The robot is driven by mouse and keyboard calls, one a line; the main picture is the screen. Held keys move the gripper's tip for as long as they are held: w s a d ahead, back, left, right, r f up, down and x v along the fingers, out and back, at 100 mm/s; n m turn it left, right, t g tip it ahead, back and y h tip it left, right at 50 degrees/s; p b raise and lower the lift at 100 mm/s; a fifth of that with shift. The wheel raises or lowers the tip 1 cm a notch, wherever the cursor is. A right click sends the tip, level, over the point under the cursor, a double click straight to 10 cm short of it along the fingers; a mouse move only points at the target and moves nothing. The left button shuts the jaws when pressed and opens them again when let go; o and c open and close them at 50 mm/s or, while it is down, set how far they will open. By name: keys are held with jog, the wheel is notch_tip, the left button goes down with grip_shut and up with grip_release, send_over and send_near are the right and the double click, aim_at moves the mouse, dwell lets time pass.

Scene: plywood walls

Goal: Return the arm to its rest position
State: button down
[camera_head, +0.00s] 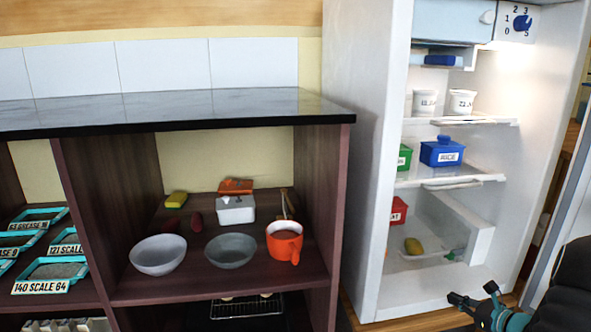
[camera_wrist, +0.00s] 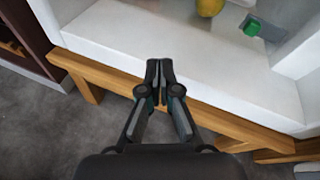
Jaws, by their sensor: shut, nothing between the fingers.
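My gripper (camera_head: 474,303) is at the lower right in the head view, low in front of the open fridge (camera_head: 363,165). In the wrist view my gripper (camera_wrist: 160,66) points at the front edge of the fridge floor (camera_wrist: 190,55), with its two black fingers together and nothing between them. I cannot tell whether the fingertips touch the fridge. My dark arm comes in from the right edge of the head view.
The fridge stands on a wooden stand (camera_wrist: 110,75). Its shelves hold white tubs (camera_head: 461,102), a blue box (camera_head: 442,152) and a red box (camera_head: 397,211). Left is a dark cabinet (camera_head: 335,190) with bowls (camera_head: 158,255) and an orange mug (camera_head: 284,245). Grey floor (camera_wrist: 40,125) is clear.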

jog(key=s+a+r+n+g+p, duration=0.1)
jog(key=s+a+r+n+g, duration=0.35)
jog(key=s+a+n, duration=0.45)
jog(key=s+a+r+n+g+p, duration=0.25)
jog(key=s+a+n+g, duration=0.35)
jog(key=a, duration=0.4)
jog(key=s+a+r+n+h+p, duration=0.1)
jog(key=s+a+r+n+p, duration=0.1)
jog(key=s+a+r+n, duration=0.2)
jog(key=s+a+r+n+t+h+p, duration=0.1)
jog(key=s+a+r+n, duration=0.4)
jog(key=r, duration=0.5)
jog(key=s+a+r+n+t+h+p, duration=0.1)
jog(key=s+a+r+n+h+p, duration=0.2)
jog(key=r, duration=0.4)
jog(key=shift+s+a+r+n, duration=0.3)
jog(key=shift+s+a+n, duration=0.45)
jog(key=shift+s+n, duration=0.2)
jog(key=shift+t, duration=0.25)
